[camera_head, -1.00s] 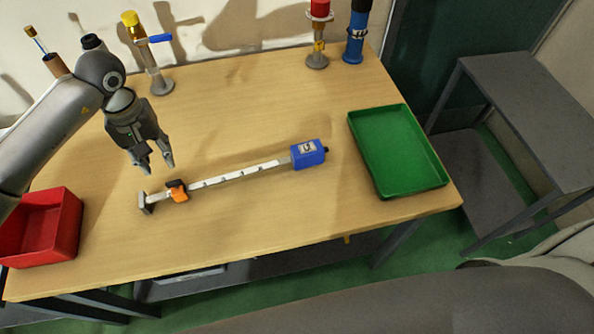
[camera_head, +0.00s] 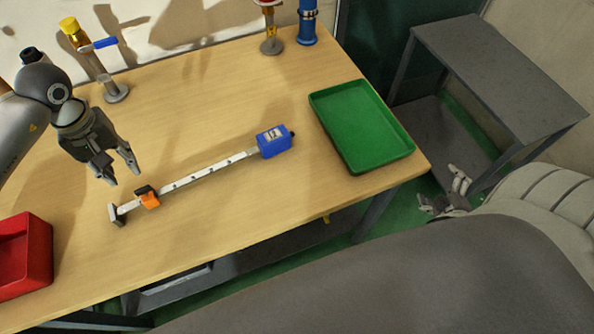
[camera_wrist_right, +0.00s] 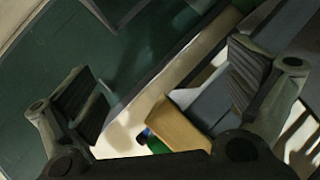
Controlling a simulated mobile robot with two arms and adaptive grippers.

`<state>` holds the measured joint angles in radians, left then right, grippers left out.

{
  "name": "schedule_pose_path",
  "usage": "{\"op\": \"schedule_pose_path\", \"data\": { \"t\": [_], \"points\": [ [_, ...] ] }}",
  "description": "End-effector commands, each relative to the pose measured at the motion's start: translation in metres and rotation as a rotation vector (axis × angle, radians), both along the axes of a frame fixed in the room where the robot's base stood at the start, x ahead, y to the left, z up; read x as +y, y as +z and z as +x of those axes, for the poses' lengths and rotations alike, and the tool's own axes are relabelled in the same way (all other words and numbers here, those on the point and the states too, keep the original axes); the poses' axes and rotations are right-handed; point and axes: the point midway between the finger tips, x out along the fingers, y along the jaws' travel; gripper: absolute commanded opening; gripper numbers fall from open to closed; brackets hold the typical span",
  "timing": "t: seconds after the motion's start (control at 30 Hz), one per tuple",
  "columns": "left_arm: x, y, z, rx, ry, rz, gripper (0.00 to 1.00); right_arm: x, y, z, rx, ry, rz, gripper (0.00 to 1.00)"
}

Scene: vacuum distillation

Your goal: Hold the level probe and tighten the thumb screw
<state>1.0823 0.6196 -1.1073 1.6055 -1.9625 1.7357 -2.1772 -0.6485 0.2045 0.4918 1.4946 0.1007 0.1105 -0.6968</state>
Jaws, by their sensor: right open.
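The level probe (camera_head: 205,174) lies on the table: a pale marked bar with a blue box (camera_head: 273,141) at its right end and a dark foot (camera_head: 117,215) at its left end. An orange slider (camera_head: 150,201) with a black part on top sits on the bar near the foot. I cannot make out which part is the thumb screw. My left gripper (camera_head: 124,178) is open and empty, above the table just behind the slider. My right gripper (camera_head: 438,184) is open and empty, off the table's right edge. Its spread fingers fill the right wrist view (camera_wrist_right: 165,95).
A green tray (camera_head: 402,152) lies at the table's right end, between the probe and my right gripper. A red bin (camera_head: 45,262) is at the front left. Stands (camera_head: 116,92) and a blue cylinder (camera_head: 307,25) line the back edge. A grey side table (camera_head: 500,75) stands right.

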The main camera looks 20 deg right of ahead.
Motion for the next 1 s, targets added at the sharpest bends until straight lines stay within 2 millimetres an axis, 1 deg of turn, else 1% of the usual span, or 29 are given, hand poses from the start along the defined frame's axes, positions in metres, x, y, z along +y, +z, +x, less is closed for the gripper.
{"op": "schedule_pose_path", "data": {
  "t": [0.03, 0.07, 0.1, 0.17, 0.2, 0.27, 0.3, 0.33, 0.43, 0.53, 0.8, 1.0],
  "points": [
    [0.0, 0.0, 0.0, 0.0, 0.0, 0.0, 0.36, -0.013, 0.028, 0.004, -0.033, 0.012, -0.059, 1.0],
    [0.0, 0.0, 0.0, 0.0, 0.0, 0.0, 0.36, -0.019, 0.045, 0.006, -0.054, 0.02, -0.096, 1.0],
    [0.0, 0.0, 0.0, 0.0, 0.0, 0.0, 0.36, -0.027, 0.068, 0.01, -0.084, 0.03, -0.138, 1.0],
    [0.0, 0.0, 0.0, 0.0, 0.0, 0.0, 0.36, -0.034, 0.102, 0.016, -0.136, 0.046, -0.197, 1.0],
    [0.0, 0.0, 0.0, 0.0, 0.0, 0.0, 0.36, -0.036, 0.125, 0.022, -0.18, 0.056, -0.22, 1.0],
    [0.0, 0.0, 0.0, 0.0, 0.0, 0.0, 0.36, -0.033, 0.16, 0.032, -0.27, 0.071, -0.225, 1.0],
    [0.0, 0.0, 0.0, 0.0, 0.0, 0.0, 0.36, -0.026, 0.18, 0.041, -0.352, 0.081, -0.188, 1.0],
    [0.0, 0.0, 0.0, 0.0, 0.0, 0.0, 0.36, -0.019, 0.189, 0.048, -0.41, 0.085, -0.139, 1.0],
    [0.0, 0.0, 0.0, 0.0, 0.0, 0.0, 0.36, 0.001, 0.2, 0.064, -0.553, 0.087, 0.041, 1.0],
    [0.0, 0.0, 0.0, 0.0, 0.0, 0.0, 0.36, 0.02, 0.203, 0.078, -0.666, 0.083, 0.233, 1.0],
    [0.0, 0.0, 0.0, 0.0, 0.0, 0.0, 0.36, 0.073, 0.198, 0.109, -0.896, 0.064, 0.782, 1.0],
    [0.0, 0.0, 0.0, 0.0, 0.0, 0.0, 0.36, 0.112, 0.194, 0.128, -1.01, 0.036, 1.206, 1.0]
  ]
}}
